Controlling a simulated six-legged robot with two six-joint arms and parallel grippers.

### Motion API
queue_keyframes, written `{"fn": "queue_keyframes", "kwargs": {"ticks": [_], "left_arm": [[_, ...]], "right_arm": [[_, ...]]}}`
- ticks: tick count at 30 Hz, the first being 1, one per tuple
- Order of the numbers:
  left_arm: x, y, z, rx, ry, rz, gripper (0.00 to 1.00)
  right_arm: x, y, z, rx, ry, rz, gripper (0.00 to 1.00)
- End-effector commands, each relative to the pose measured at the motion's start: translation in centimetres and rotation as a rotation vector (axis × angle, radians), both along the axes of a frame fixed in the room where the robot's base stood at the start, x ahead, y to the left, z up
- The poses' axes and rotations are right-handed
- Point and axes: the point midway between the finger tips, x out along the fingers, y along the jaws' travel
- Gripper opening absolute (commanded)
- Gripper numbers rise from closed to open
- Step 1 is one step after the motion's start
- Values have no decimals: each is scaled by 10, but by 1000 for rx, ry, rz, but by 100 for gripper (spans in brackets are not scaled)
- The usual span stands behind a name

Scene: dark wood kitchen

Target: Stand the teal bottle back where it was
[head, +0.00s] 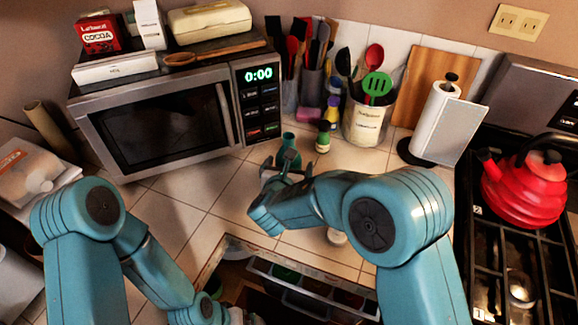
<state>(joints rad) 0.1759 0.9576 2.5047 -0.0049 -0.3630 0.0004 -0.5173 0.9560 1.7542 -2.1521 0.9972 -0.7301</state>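The teal bottle (288,144) is upright on the tiled counter, right of the microwave's front corner. Its lower part is hidden by my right gripper (286,168). The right gripper's dark fingers are at the bottle, seen from behind. I cannot tell whether they close on it or whether its base touches the tiles. My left arm bends down to the bottom edge over the open drawer, and its gripper fingers do not show.
A green-and-black bottle (323,138) stands close to the right. Behind are a utensil crock (364,124) and a paper towel roll (437,115). The microwave (165,115) is left. An open drawer (310,291) lies below. Tiles left of the bottle are clear.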

Motion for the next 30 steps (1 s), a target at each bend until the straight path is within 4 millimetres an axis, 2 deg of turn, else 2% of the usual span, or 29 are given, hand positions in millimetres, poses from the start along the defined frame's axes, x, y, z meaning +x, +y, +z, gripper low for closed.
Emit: {"fn": "queue_keyframes", "kwargs": {"ticks": [5, 7, 15, 21, 24, 30], "left_arm": [[0, 0, 7, 0, 0, 0, 100], [0, 0, 4, 0, -1, 0, 100], [0, 0, 3, 0, 0, 0, 100], [0, 0, 5, 0, 0, 0, 100], [0, 0, 5, 0, 0, 0, 100], [0, 0, 5, 0, 0, 0, 100]], "right_arm": [[0, 0, 6, 0, 0, 0, 99], [-8, 2, 7, 1, -1, 2, 99], [-65, 14, 32, -1, -3, 5, 99], [-98, 19, 45, 1, -1, 3, 99], [-106, 20, 48, 1, -1, 2, 99], [-110, 20, 49, 0, 0, 0, 99]]}}
